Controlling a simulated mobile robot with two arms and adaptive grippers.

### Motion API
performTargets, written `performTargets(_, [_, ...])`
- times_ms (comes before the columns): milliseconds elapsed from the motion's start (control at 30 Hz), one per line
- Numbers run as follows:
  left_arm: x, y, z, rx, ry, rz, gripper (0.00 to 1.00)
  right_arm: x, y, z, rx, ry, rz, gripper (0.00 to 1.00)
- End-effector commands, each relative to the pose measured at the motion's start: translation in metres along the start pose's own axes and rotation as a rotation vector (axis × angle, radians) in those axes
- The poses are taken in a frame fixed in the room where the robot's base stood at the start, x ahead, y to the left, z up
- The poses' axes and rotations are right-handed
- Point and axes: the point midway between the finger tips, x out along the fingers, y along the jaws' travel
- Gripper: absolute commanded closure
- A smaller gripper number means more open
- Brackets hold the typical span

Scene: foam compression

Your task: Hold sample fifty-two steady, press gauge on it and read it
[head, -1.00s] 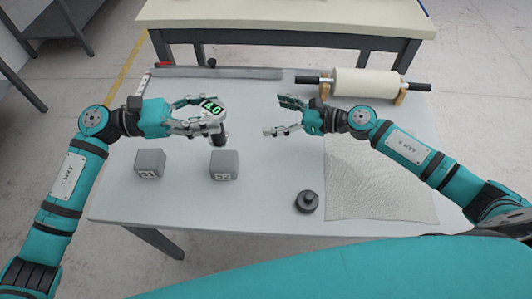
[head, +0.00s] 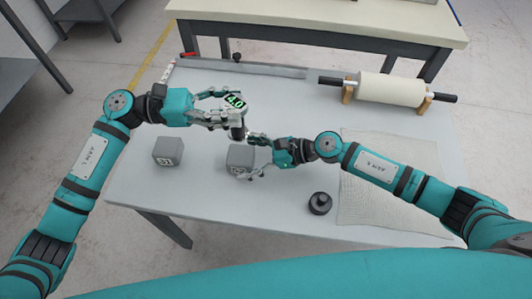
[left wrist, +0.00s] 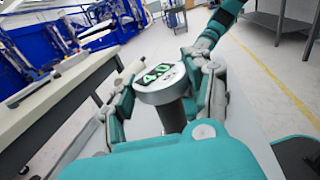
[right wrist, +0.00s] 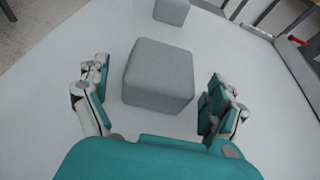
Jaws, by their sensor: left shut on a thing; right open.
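A grey foam cube, sample 52 (head: 240,157), stands on the table; its label is partly covered by my right gripper in the head view. My right gripper (head: 255,158) is open with its fingers either side of the cube. In the right wrist view the cube (right wrist: 158,77) sits between the open fingers (right wrist: 158,105), with gaps at both sides. My left gripper (head: 234,108) is shut on the gauge (head: 238,118), held upright above and behind the cube. The gauge's display (left wrist: 158,74) reads 4.0 in green.
A second grey cube, labelled 51 (head: 168,152), stands to the left and also shows in the right wrist view (right wrist: 172,11). A dark round weight (head: 320,203), a mesh cloth (head: 390,195) and a roll on a stand (head: 388,91) are to the right. A grey rail (head: 255,69) runs along the back.

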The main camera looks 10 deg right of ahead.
Motion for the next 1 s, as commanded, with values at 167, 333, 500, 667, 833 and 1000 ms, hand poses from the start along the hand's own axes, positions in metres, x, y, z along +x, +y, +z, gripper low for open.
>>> performTargets(167, [0.000,0.000,0.001,0.001,-0.002,0.000,0.94,0.018,-0.001,0.000,0.001,0.000,-0.001,0.06])
performTargets(333, [0.000,0.000,0.001,0.001,-0.002,0.000,0.94,0.024,0.000,0.000,0.001,0.000,0.000,0.06])
performTargets(500, [0.000,0.000,0.001,0.001,-0.002,0.000,0.94,0.024,0.000,0.000,0.001,0.001,-0.001,0.06])
performTargets(667, [0.000,0.000,0.001,0.001,-0.002,0.000,0.94,0.024,0.000,0.000,0.001,0.001,-0.001,0.20])
performTargets(833, [0.000,0.000,0.001,0.001,-0.002,0.000,0.94,0.024,0.000,0.000,0.001,0.001,-0.001,0.42])
performTargets(1000, [0.000,0.000,0.001,0.001,-0.002,0.000,0.94,0.024,0.000,-0.001,0.001,0.001,0.000,0.59])
